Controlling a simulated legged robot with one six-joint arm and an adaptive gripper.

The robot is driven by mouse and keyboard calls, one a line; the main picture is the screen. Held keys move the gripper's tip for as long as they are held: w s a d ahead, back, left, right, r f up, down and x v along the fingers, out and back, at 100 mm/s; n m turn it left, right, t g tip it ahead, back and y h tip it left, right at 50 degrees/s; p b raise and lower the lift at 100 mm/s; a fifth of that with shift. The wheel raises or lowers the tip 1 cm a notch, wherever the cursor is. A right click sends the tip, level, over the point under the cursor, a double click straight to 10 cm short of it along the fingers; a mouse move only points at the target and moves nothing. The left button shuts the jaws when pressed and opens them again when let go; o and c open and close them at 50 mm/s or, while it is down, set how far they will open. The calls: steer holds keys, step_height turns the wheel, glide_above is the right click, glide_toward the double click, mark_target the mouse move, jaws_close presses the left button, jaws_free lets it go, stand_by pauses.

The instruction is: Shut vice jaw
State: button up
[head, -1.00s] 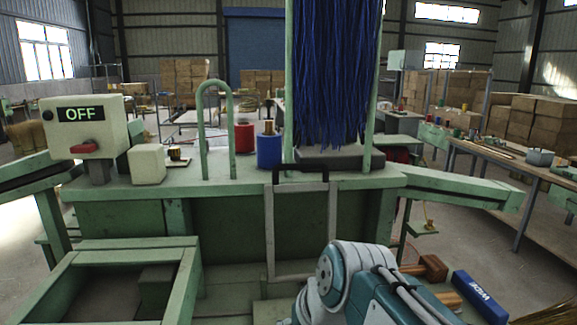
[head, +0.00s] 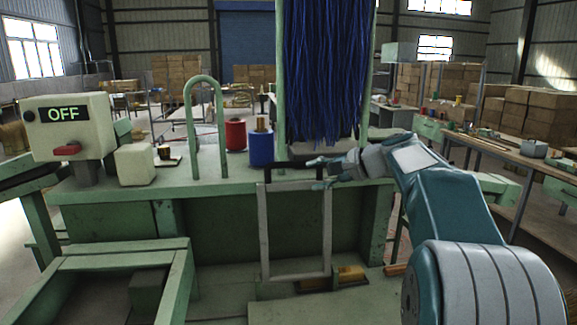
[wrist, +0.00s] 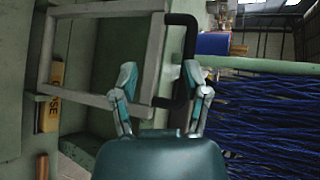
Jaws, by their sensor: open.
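An upright grey frame (head: 264,235) stands against the front of the green bench, with a black handle (head: 290,168) along its top. I cannot tell for sure which part is the vice jaw. My gripper (head: 318,172) is open beside the handle's right end. In the wrist view, my gripper (wrist: 160,76) has its fingers apart, with the black handle (wrist: 190,45) close to the right finger and the grey frame's bar (wrist: 155,55) between them. Contact is unclear. A yellow block with partly hidden letters (wrist: 54,95) lies beyond the frame.
A control box reading OFF (head: 65,128) with a red switch stands at the left. A green hoop (head: 192,110), red spool (head: 235,134) and blue spool (head: 261,148) stand on the bench. Blue bristles (head: 320,70) hang behind the handle. An open green frame (head: 180,275) is low left.

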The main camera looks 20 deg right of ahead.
steer(key=m+t, duration=0.1)
glide_toward(301, 164)
steer(key=f, duration=0.2)
steer(key=shift+t+y, duration=0.3)
steer(key=shift+t, duration=0.1)
steer(key=x, duration=0.6)
steer(key=r+x, duration=0.1)
steer(key=x, duration=0.3)
steer(key=shift+w+a, duration=0.1)
steer(key=shift+w, duration=0.05)
steer(key=shift+w+a+f, duration=0.15)
steer(key=shift+w+a, duration=0.35)
steer(key=shift+a, duration=0.15)
steer(key=shift+d, duration=0.15)
jaws_close()
